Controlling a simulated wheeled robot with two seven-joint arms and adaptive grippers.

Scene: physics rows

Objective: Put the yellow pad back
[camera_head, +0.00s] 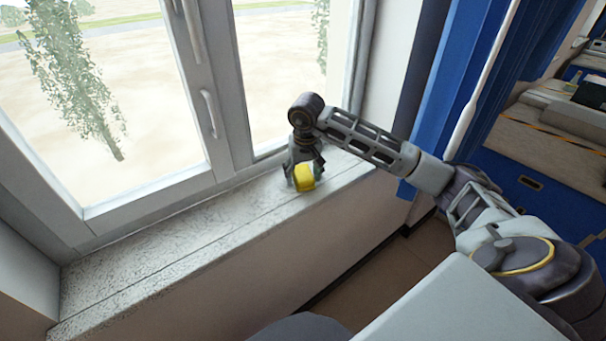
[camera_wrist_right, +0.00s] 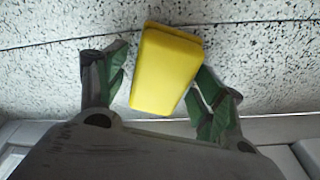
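The yellow pad (camera_head: 304,178) is a small block at the windowsill (camera_head: 190,245), near its front edge. It also shows in the right wrist view (camera_wrist_right: 165,72), tilted between the two green-lined fingers. My right gripper (camera_head: 304,170) points down at the sill, with its fingers on either side of the pad. In the wrist view the right gripper (camera_wrist_right: 168,80) has its fingers spread. A gap shows between the left finger and the pad; the right finger is very close to the pad or touching it. My left gripper is not in view.
The closed window with its white frame and handle (camera_head: 209,113) stands behind the sill. A blue curtain or panel (camera_head: 452,85) hangs to the right. The sill left of the pad is bare. A counter with objects (camera_head: 560,125) is at the far right.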

